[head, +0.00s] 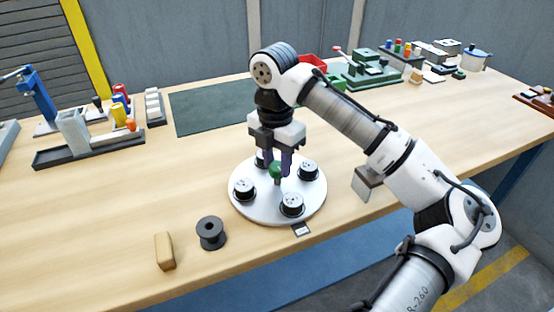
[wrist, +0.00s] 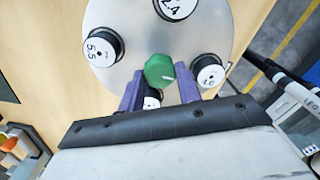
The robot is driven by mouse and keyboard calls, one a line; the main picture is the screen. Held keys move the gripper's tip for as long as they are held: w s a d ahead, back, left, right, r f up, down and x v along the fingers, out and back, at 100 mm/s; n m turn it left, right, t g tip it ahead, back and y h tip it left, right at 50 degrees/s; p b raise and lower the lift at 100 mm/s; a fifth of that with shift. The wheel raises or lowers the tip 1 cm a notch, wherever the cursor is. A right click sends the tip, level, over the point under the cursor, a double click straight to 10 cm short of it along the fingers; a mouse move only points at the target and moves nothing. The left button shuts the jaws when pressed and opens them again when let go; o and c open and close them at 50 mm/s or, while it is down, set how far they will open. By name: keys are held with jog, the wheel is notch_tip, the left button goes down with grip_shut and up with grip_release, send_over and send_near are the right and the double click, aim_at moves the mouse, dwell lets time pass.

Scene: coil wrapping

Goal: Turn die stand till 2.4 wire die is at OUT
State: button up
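The die stand (head: 240,206) is a round pale disc with several black dies with white tops around a green knob (head: 277,170). In the wrist view, the 2.4 die (wrist: 175,8) is at the top edge, partly cut off. The 5.5 die (wrist: 102,46) is upper left; another die (wrist: 210,72), number not clearly readable, is right of the knob. A further die (wrist: 152,98) is mostly hidden behind my gripper. My gripper (wrist: 160,82) has its fingers on either side of the knob; whether they press it I cannot tell.
A small label plate (head: 301,229) lies by the stand's front edge, text unreadable. A black spool (head: 211,233) and a tan block (head: 165,251) stand front left. A dark green mat (head: 210,107) lies behind. Bare wood lies left of the stand.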

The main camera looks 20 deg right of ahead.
grip_shut()
